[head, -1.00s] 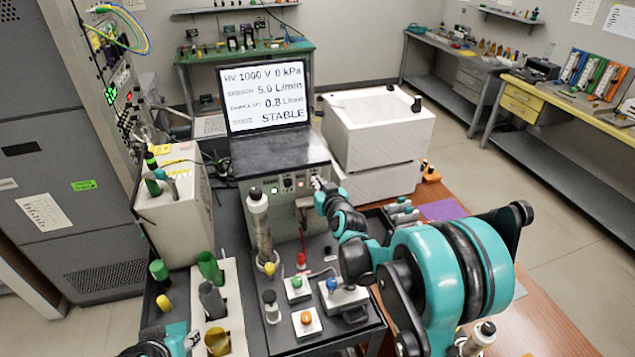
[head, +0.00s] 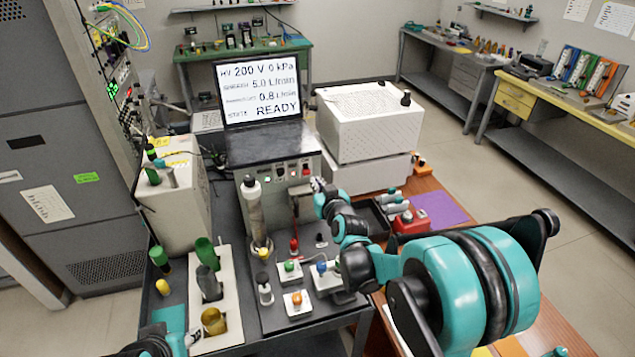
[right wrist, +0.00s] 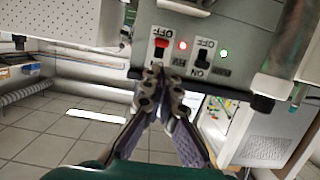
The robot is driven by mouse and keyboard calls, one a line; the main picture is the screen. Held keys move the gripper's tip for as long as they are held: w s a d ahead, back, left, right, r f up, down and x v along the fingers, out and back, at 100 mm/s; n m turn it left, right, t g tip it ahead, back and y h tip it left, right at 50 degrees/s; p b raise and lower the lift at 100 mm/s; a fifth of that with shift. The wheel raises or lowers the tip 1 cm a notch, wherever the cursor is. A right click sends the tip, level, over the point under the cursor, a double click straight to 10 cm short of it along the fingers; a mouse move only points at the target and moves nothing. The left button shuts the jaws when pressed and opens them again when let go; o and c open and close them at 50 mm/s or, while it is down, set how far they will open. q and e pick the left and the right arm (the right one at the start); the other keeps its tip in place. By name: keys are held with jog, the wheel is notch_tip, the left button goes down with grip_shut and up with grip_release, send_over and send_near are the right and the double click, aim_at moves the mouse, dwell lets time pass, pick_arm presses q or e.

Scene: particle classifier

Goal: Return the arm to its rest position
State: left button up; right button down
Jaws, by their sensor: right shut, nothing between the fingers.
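My right gripper (head: 317,184) is at the front panel of the instrument under the screen. In the right wrist view its fingers (right wrist: 160,72) are shut and empty, with the tips just below a red-tipped HV switch (right wrist: 161,44). I cannot tell whether they touch it. A black switch (right wrist: 203,55) sits beside it, with a red and a green light on the panel. My right arm (head: 440,285) reaches in from the lower right. Only a teal and black part of my left arm (head: 165,342) shows at the lower left; its gripper is out of frame. The screen (head: 263,92) reads 200 V and READY.
A clear column (head: 256,222) stands left of the right gripper. Button boxes (head: 297,302) lie on the bench in front. A white box (head: 362,125) stands behind right, and a red block (head: 411,222) lies beside the arm. A pale rack (head: 232,318) is at left.

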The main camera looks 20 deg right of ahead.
pick_arm(q)
notch_tip(320, 180, down, 6)
jog(key=b, duration=0.6)
jog(key=shift+s+f+b, duration=0.25)
jog(key=shift+b, duration=0.05)
pick_arm(e)
jog(key=s+f+g, duration=0.2)
jog(key=s+f, duration=0.1)
jog(key=s, duration=0.8)
jog(key=s+a+f+g, duration=0.1)
jog(key=s+f+g, duration=0.2)
jog(key=s, duration=0.9)
jog(key=s+f+g, duration=0.3)
jog(key=s+f, duration=0.1)
jog(key=s, duration=0.7)
jog(key=shift+s+a+f+h, duration=0.2)
jog(key=shift+s+a+h, duration=0.1)
